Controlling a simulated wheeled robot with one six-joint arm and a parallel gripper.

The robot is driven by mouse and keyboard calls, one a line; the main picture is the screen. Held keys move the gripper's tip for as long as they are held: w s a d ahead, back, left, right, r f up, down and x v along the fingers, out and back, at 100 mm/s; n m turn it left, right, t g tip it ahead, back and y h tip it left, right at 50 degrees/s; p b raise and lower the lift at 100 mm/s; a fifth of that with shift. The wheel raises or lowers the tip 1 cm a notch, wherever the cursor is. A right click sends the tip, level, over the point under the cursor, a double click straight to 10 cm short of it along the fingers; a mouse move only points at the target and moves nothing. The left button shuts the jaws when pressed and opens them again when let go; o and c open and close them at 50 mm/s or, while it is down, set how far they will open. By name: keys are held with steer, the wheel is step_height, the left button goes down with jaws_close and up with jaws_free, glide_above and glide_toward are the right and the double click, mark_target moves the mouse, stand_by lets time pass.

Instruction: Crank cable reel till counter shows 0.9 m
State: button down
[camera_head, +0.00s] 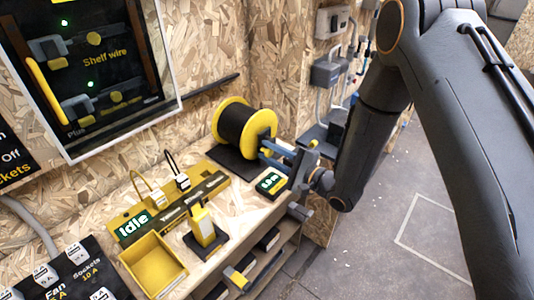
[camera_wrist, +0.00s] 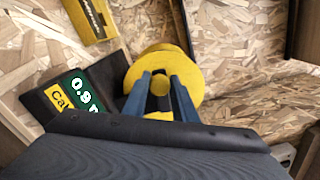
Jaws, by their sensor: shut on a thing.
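The cable reel (camera_head: 238,124), a black drum between yellow flanges, stands on the bench; its yellow flange (camera_wrist: 190,70) also shows in the wrist view. My gripper (camera_head: 268,150) reaches it from the right. In the wrist view my blue fingers (camera_wrist: 160,84) are shut on the yellow crank knob (camera_wrist: 159,86) in front of the flange. The counter (camera_wrist: 80,92), with a green display beside a yellow label, reads 0.9 in the wrist view, its unit partly cut off. In the head view the counter (camera_head: 270,183) sits in front of the reel and its digits are blurred.
A yellow tray (camera_head: 153,264), a yellow upright device (camera_head: 204,228) and a panel with a green "Idle" display (camera_head: 134,226) stand left on the bench. A framed black board (camera_head: 95,75) is on the wall. Grey boxes (camera_head: 327,70) are at the back. Open floor lies right.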

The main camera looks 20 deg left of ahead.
steer(key=shift+w+d+f, duration=0.1)
steer(key=shift+d+f, duration=0.05)
steer(key=shift+f, duration=0.15)
steer(key=c, duration=1.5)
jaws_free()
steer(key=shift+w, duration=0.1)
steer(key=shift+r, duration=0.1)
steer(key=b+v, duration=0.1)
steer(key=v, duration=0.5)
steer(key=shift+d, duration=0.15)
steer(key=shift+b+v, duration=0.3)
steer(key=shift+v, duration=0.45)
